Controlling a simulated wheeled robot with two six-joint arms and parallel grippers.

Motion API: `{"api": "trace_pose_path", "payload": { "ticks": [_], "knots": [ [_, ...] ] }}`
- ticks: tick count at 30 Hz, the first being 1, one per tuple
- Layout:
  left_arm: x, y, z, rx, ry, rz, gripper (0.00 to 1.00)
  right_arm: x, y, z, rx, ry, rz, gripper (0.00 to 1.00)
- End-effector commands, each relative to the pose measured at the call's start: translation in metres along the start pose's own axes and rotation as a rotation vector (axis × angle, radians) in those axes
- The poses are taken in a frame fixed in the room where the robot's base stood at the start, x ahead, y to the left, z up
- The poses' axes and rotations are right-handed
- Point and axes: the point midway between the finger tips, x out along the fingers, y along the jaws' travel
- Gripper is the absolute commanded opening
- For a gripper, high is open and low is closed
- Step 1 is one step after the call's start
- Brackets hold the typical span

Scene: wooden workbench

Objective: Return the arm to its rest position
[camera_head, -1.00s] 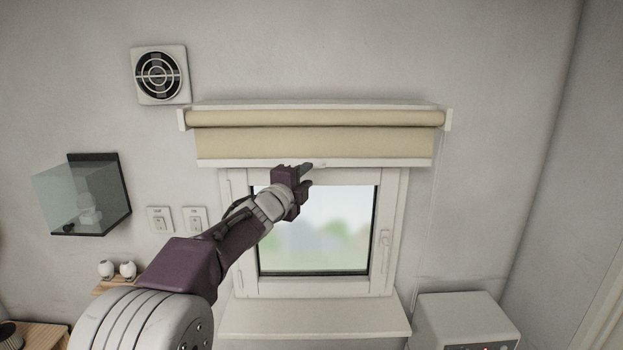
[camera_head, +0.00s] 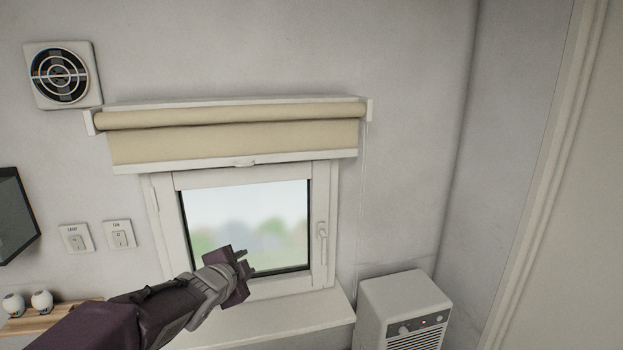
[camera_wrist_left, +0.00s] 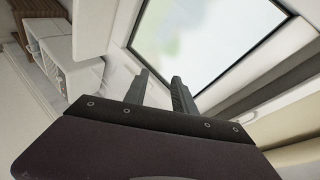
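My left gripper (camera_head: 248,261) is in front of the lower part of the window, with its arm coming in from the lower left. In the left wrist view its two dark fingers (camera_wrist_left: 161,76) stand apart with nothing between them. The beige roller blind (camera_head: 240,143) is mostly rolled up above the window (camera_head: 250,225), and a small pull tab (camera_head: 245,163) shows on its bottom bar. The gripper is below the blind and apart from it. My right arm and gripper are out of view.
A white sill (camera_head: 270,320) lies under the window. A white heater (camera_head: 404,308) with a lit red light stands at the right. Two wall switches (camera_head: 98,236), a round vent (camera_head: 60,75) and a dark-framed case (camera_head: 16,216) are on the left. The right wall area is clear.

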Motion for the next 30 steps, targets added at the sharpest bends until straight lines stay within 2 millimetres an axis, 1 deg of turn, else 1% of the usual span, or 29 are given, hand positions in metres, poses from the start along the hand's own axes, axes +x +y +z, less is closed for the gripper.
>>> {"api": "trace_pose_path", "payload": {
  "ticks": [1, 2, 3, 4, 5, 6, 8, 9, 12, 14, 16, 30],
  "knots": [
    [-0.002, 0.043, 0.021, -0.117, -0.076, 0.094, 0.32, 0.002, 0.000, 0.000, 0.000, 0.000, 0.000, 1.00],
    [-0.006, 0.068, 0.034, -0.195, -0.130, 0.148, 0.32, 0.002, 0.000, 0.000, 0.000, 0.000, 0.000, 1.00],
    [-0.014, 0.101, 0.050, -0.298, -0.206, 0.218, 0.32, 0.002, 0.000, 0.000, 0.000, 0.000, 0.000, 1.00],
    [-0.022, 0.126, 0.061, -0.374, -0.267, 0.268, 0.32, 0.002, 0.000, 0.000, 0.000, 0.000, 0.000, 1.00],
    [-0.032, 0.149, 0.072, -0.449, -0.329, 0.314, 0.32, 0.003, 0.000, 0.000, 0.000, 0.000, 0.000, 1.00],
    [-0.046, 0.179, 0.085, -0.548, -0.416, 0.371, 0.32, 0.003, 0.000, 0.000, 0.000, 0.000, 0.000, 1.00],
    [-0.071, 0.217, 0.101, -0.684, -0.544, 0.441, 0.32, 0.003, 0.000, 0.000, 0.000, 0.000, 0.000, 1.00],
    [-0.087, 0.239, 0.109, -0.768, -0.626, 0.478, 0.32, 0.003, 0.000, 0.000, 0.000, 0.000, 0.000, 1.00],
    [-0.122, 0.277, 0.119, -0.942, -0.801, 0.539, 0.32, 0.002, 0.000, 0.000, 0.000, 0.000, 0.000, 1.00],
    [-0.136, 0.290, 0.120, -1.028, -0.883, 0.555, 0.32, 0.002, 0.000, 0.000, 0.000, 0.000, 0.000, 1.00],
    [-0.144, 0.295, 0.120, -1.092, -0.943, 0.556, 0.32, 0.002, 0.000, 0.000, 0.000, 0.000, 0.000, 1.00],
    [-0.143, 0.294, 0.120, -1.108, -0.948, 0.544, 0.32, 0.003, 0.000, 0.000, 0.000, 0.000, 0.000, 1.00]
  ]
}}
